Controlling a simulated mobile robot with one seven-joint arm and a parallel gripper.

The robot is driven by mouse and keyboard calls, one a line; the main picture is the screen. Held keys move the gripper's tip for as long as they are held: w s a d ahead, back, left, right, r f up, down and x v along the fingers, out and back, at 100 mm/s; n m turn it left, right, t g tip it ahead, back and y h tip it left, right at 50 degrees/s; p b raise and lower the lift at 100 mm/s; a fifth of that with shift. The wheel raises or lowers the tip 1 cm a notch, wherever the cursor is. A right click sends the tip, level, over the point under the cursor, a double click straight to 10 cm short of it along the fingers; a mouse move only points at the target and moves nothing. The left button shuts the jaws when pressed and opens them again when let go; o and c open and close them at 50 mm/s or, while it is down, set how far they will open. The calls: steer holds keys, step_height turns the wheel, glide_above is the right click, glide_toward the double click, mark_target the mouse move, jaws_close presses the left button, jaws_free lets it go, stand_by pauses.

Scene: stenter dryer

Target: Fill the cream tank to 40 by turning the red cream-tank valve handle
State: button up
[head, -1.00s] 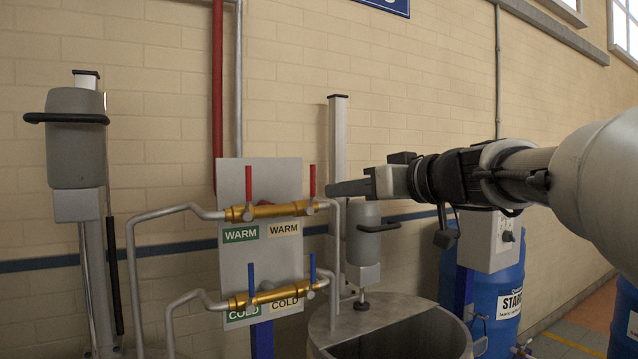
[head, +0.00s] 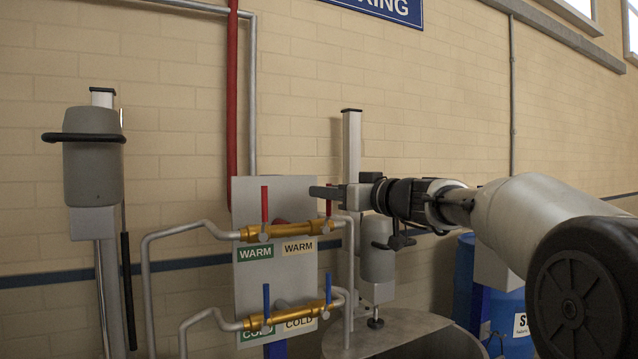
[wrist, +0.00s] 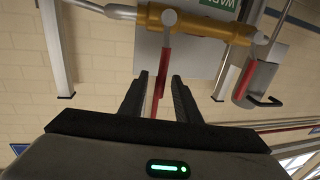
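Two red valve handles stand up from the upper brass pipe (head: 285,231) on the grey panel, above the WARM labels. The left red handle (head: 264,204) is free. My gripper (head: 318,191) is at the top of the right red handle (head: 328,207). In the wrist view, turned over, my gripper (wrist: 160,80) is open, with a red handle (wrist: 162,78) between its fingers and a gap seen on both sides. The open tank (head: 400,328) is at the bottom, mostly cut off. Which handle is the cream-tank one, and the fill level, cannot be told.
Two blue handles (head: 266,302) sit on the lower brass pipe, by COLD labels. A grey mixer (head: 376,262) on a column stands right of the panel, close to my gripper. Another grey mixer (head: 92,165) stands at left. A blue barrel (head: 508,322) is at right, behind my arm.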

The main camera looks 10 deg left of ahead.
steer(key=p+x, duration=0.1)
steer(key=x, duration=0.3)
jaws_close()
